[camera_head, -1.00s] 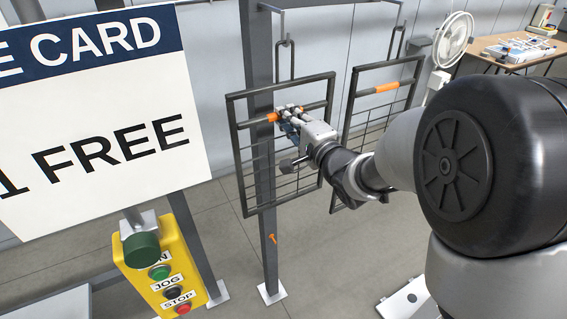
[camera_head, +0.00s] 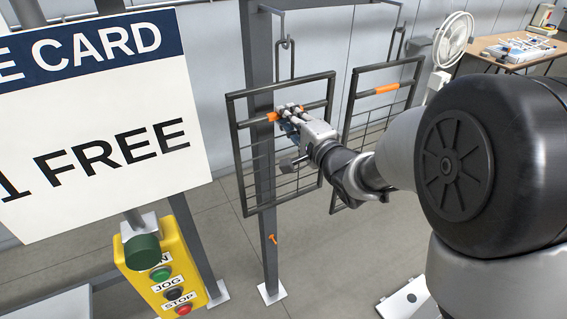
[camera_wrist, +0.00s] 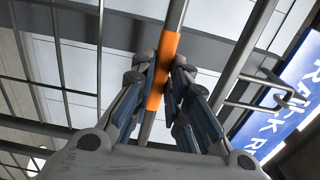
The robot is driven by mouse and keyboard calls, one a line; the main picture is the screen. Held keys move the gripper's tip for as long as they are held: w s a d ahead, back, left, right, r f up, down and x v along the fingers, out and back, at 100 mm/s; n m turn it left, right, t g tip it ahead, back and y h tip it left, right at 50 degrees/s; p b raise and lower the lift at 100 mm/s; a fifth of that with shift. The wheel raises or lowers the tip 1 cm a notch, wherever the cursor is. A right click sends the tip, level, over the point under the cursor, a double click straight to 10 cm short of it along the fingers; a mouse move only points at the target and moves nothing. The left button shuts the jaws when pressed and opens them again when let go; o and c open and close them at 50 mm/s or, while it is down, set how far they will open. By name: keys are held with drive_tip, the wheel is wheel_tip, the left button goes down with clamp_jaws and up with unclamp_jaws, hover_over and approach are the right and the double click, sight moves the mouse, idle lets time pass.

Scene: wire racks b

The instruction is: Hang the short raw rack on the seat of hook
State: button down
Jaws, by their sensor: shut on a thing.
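I cannot tell whether the rack's top and the hook touch.
A second rack (camera_head: 387,88) with an orange grip hangs just right of the held one. A large sign (camera_head: 100,130) and a yellow control box (camera_head: 165,270) stand at the left. A white fan (camera_head: 453,40) and a table (camera_head: 510,55) are at the back right.

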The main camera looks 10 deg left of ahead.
drive_tip(key=shift+r+p, duration=0.7)
drive_tip(key=shift+r, duration=0.75)
drive_tip(key=shift+r+p, duration=0.5)
drive_tip(key=shift+p, duration=0.1)
drive_tip(key=shift+s, duration=0.1)
drive_tip(key=shift+v, duration=1.95)
drive_tip(key=shift+v, duration=2)
drive_tip(key=shift+d, duration=0.1)
